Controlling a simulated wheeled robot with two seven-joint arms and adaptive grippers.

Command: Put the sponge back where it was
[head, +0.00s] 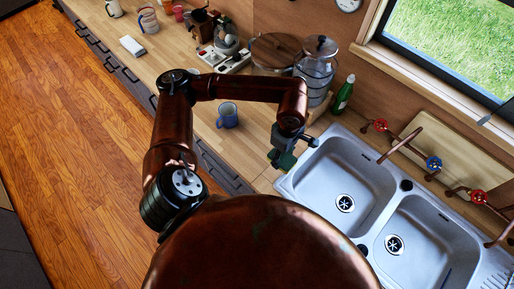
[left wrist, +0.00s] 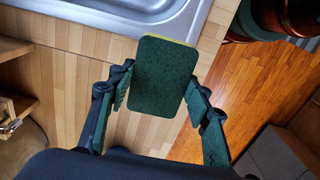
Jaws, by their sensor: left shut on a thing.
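The sponge (left wrist: 162,78) is a dark green block with a thin yellow layer showing at its top edge. It sits between the two fingers of my left gripper (left wrist: 158,92) in the left wrist view, and the gripper is shut on it. In the head view my left gripper (head: 284,157) hangs over the counter at the near left corner of the sink (head: 309,180). There the sponge is hard to tell apart from the dark green finger pads. My right gripper is not in view.
A blue mug (head: 228,115) stands on the wooden counter (head: 185,55) left of the sink. A green bottle (head: 344,95) and a glass jar (head: 316,72) stand behind it. Red and blue tap handles line the sink's back. A bare counter strip lies left of the sink.

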